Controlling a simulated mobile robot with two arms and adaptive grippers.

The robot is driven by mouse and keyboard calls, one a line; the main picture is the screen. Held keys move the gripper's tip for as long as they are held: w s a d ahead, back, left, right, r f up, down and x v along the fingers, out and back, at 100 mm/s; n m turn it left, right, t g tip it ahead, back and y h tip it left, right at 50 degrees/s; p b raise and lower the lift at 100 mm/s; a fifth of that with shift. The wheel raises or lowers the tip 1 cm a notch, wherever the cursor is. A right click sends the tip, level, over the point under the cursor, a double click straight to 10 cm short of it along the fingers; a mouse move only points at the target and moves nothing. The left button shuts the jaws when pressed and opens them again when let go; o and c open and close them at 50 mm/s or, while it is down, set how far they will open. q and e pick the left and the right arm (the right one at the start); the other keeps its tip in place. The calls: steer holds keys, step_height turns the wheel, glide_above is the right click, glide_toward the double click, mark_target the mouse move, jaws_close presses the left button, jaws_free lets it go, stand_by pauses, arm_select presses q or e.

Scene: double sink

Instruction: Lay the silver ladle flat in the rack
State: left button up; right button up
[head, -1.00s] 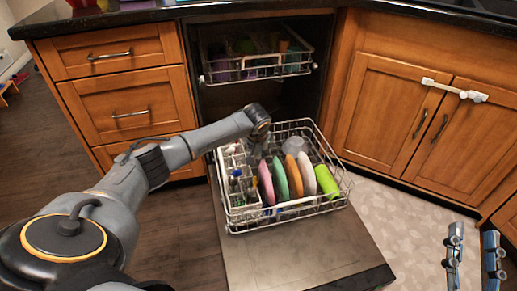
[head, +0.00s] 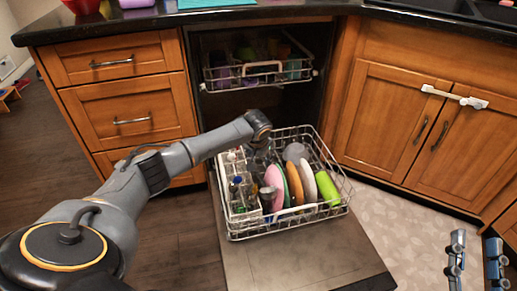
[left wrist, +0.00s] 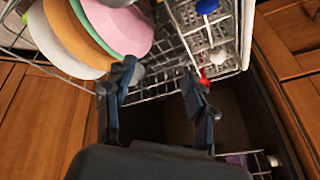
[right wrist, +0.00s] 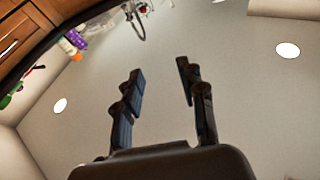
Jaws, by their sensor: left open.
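The lower dishwasher rack (head: 335,203) is pulled out over the open door. A small dark grey rounded shape (head: 268,196) lies against the pink plate (head: 275,180), beside the cutlery basket; it may be the silver ladle's bowl, but I cannot tell. My left gripper (head: 261,158) is over the rack's back left part. In the left wrist view its fingers (left wrist: 160,80) are apart, with a small grey piece (left wrist: 137,75) by one fingertip. No ladle handle is clear. My right gripper (head: 474,250) is open and empty, away from the rack at lower right.
Plates, including a white one (head: 308,178), a grey bowl (head: 295,152) and a green cup (head: 327,188) fill the rack's middle and right. The cutlery basket (head: 240,205) is at left. The upper rack (head: 262,72) hangs behind. Counter and cabinets surround the dishwasher.

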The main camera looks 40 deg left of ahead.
arm_select(q)
steer(key=p+v, duration=0.5)
steer(key=v, duration=0.7)
steer(key=s+d+f+m+t+h, duration=0.15)
steer(key=s+d+f, duration=0.3)
steer(key=d, duration=0.65)
steer(key=s+d+f+m+t+h, duration=0.1)
steer(key=s+d+f+m+h, duration=0.3)
steer(key=d, duration=0.7)
steer(key=s+d+r, duration=0.2)
steer(key=s+d, duration=0.2)
steer(key=s, duration=0.3)
steer(key=s+a+r+n+t+y, duration=0.1)
steer(key=s+a+r+n+t, duration=0.1)
steer(key=s, duration=0.5)
steer(key=shift+s+a+r+t, duration=0.2)
steer(key=shift+a+r+t, duration=0.25)
steer(key=shift+a+r, duration=0.6)
arm_select(e)
steer(key=s+d+f+g+h, duration=0.2)
steer(key=f+g, duration=0.4)
steer(key=f, duration=0.3)
steer(key=s+d+f+g+h, duration=0.2)
steer(key=f+g, duration=0.3)
steer(key=f, duration=0.4)
steer(key=shift+s+m+g, duration=0.3)
steer(key=shift+s+g, duration=0.1)
steer(key=shift+s, duration=0.3)
